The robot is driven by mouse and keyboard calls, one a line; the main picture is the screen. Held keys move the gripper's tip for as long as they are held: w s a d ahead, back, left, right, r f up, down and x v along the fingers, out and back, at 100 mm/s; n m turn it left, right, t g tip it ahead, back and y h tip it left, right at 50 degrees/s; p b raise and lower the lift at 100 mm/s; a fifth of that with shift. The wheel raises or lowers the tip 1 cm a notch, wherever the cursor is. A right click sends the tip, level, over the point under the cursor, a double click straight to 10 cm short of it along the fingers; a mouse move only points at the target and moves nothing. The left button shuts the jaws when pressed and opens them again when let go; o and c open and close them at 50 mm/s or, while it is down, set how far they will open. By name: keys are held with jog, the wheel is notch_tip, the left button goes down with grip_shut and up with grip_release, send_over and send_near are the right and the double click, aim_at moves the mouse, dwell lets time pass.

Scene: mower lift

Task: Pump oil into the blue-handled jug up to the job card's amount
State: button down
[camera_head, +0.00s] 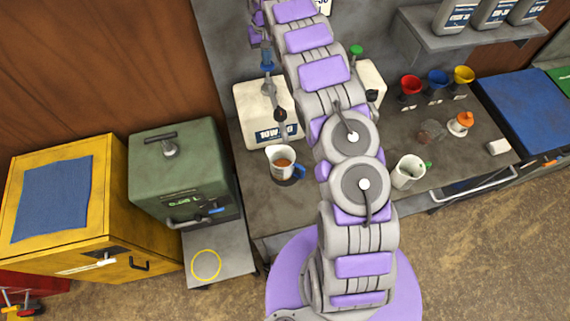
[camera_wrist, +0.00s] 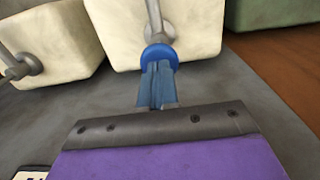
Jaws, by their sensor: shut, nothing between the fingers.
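The blue-handled jug (camera_head: 281,155) stands upright on the bench under the spout of the blue-topped pump and holds some amber-brown oil. Its level marks are too small to read. The pump's blue top (camera_head: 266,68) rises from a white drum (camera_head: 258,100); the blue top also shows in the wrist view (camera_wrist: 160,54). My gripper (camera_wrist: 157,85) is shut and empty, its fingertips at the blue top, apparently touching it. In the head view my gripper (camera_head: 262,43) is small, just above the pump. A partly cut-off card with print (camera_head: 322,5) is at the top; its text is unreadable.
A second white drum (camera_head: 371,80) with a green pump top (camera_head: 356,50) is partly behind my arm. A green-handled jug (camera_head: 406,172) stands to the right. Red, blue and yellow funnels (camera_head: 437,80) line the back. A yellow ring (camera_head: 206,265) marks the low grey platform at left.

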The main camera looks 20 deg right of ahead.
aim_at(267, 68)
jog(key=shift+f+b, duration=0.75)
jog(key=shift+f, duration=1.85)
jog(key=shift+r+p, duration=0.7)
jog(key=shift+r, duration=2.55)
jog(key=shift+f, duration=0.2)
jog(key=shift+f+b, duration=0.9)
jog(key=shift+f, duration=2.1)
jog(key=shift+r+p, duration=0.75)
jog(key=shift+r, duration=2.45)
